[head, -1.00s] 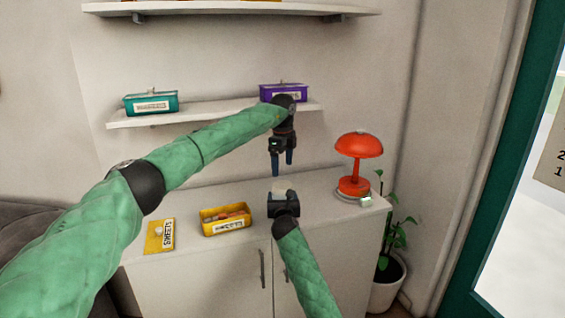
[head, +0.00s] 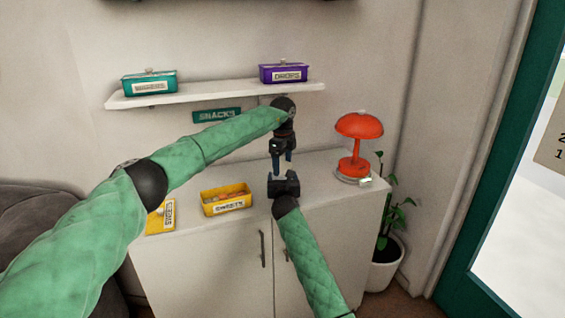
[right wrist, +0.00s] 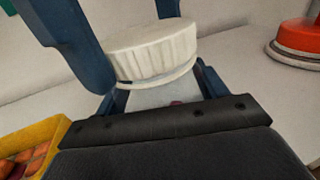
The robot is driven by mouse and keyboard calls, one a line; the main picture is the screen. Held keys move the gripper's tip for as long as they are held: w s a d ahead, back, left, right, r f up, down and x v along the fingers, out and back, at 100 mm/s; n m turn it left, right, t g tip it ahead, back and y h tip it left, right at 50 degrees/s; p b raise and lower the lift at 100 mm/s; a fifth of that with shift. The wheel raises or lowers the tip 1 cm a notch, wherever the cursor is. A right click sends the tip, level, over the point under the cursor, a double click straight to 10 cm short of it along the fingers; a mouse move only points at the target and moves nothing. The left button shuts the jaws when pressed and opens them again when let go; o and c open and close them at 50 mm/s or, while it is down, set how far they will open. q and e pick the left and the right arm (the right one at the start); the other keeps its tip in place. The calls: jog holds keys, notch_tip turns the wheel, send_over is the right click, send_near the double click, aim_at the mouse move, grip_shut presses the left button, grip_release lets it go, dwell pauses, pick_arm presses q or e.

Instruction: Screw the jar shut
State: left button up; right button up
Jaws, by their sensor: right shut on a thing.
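The jar (right wrist: 165,97) stands between the fingers of my right gripper (right wrist: 160,95) in the right wrist view, with only its pale upper part showing. The gripper is shut on it. A white ribbed lid (right wrist: 152,50) sits on top of the jar; whether it is threaded on cannot be told. My left gripper (head: 282,165) points down from above, its blue fingers apart on either side of the lid. In the head view my right gripper (head: 284,184) is directly below it, and the jar is mostly hidden.
A yellow open box (head: 226,209) and a yellow lid (head: 160,219) lie left on the white cabinet (head: 205,255). A red lamp (head: 359,145) stands right. Above, a shelf (head: 215,93) holds a teal box (head: 149,83) and a purple box (head: 284,73). A potted plant (head: 388,260) stands beside the cabinet.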

pick_arm(q)
jog(key=c, duration=0.7)
